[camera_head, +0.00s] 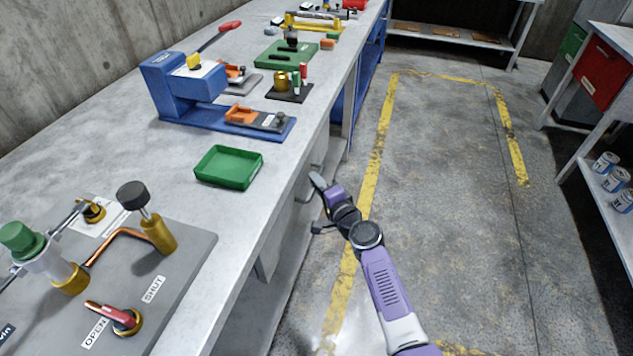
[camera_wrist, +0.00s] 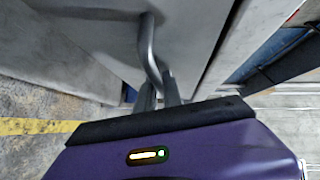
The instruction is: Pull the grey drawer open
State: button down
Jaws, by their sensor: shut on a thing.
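The grey drawer (camera_wrist: 95,35) shows its front in the wrist view, with a bent metal bar handle (camera_wrist: 148,45) on it. In the head view the handle (camera_head: 307,188) shows as a small bar under the bench edge. My gripper (camera_wrist: 161,92) has its two fingers around the lower part of the handle and is shut on it. In the head view my gripper (camera_head: 318,184) is at the bench's right side, below the worktop. The drawer's inside is not visible in either view, and most of the drawer is hidden by the worktop in the head view.
The long bench (camera_head: 232,228) carries a green tray (camera_head: 229,167), a blue press (camera_head: 185,90) and a valve panel (camera_head: 150,290). The floor to the right is clear, with yellow lines (camera_head: 372,170). A shelf with cans (camera_head: 607,162) stands at far right.

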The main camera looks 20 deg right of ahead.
dwell(0.6)
jog(key=s+d+b, duration=0.2)
jog(key=s+d, duration=0.6)
jog(key=d, duration=0.3)
jog(key=s+d+b, duration=0.3)
jog(key=s+d, duration=0.6)
jog(key=d, duration=0.3)
jog(key=shift+d, duration=0.15)
jog(key=shift+f, duration=0.1)
jog(key=c, duration=1.8)
grip_release()
jog(key=shift+o, duration=0.2)
jog(key=s+d+r, duration=0.1)
jog(key=s, duration=0.6)
jog(key=shift+s, duration=0.3)
jog(key=shift+d+r, duration=0.1)
